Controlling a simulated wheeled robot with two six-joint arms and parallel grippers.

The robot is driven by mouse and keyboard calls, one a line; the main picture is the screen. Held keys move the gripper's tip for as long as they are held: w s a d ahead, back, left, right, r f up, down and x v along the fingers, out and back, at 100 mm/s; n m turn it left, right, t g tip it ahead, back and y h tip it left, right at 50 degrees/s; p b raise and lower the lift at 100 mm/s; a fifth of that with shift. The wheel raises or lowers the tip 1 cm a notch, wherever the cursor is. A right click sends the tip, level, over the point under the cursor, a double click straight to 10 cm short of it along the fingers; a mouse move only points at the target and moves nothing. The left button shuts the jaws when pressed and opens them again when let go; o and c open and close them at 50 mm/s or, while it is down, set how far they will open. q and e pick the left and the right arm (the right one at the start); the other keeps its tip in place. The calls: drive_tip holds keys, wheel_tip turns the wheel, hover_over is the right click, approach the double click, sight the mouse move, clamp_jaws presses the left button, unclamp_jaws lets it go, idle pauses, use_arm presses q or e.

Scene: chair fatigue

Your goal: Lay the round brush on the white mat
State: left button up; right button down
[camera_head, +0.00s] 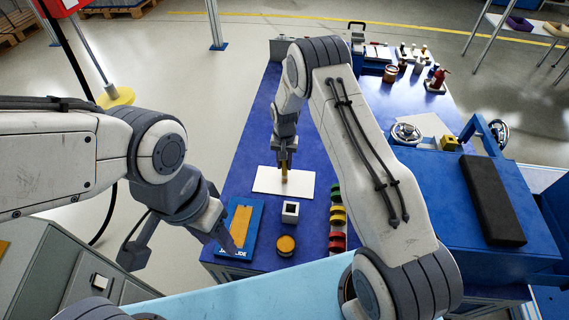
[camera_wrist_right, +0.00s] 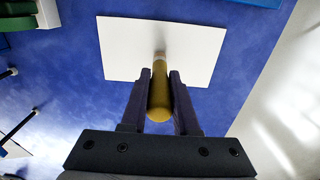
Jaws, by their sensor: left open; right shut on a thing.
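The round brush shows as a yellow-brown rod (camera_head: 284,172) over the white mat (camera_head: 265,183). In the right wrist view the brush (camera_wrist_right: 159,95) lies between the two dark fingers of my right gripper (camera_wrist_right: 160,98), which is shut on it. The far end of the brush is over the white mat (camera_wrist_right: 125,45); I cannot tell whether it touches. In the head view my right gripper (camera_head: 284,155) points down and the brush looks about upright. My left gripper (camera_head: 228,241) is open and empty, beside the blue tray, left of the mat.
A blue tray with an orange-brown panel (camera_head: 241,222) lies left. A white block with a dark top (camera_head: 290,210), a round brown-topped tin (camera_head: 286,244) and several coloured rolls (camera_head: 337,215) stand in front of the mat. Blue table (camera_head: 246,140) is bare behind it.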

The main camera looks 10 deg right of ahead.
drive_tip(key=shift+f, duration=0.1)
drive_tip(key=c, duration=0.7)
unclamp_jaws()
drive_tip(key=shift+o, duration=0.2)
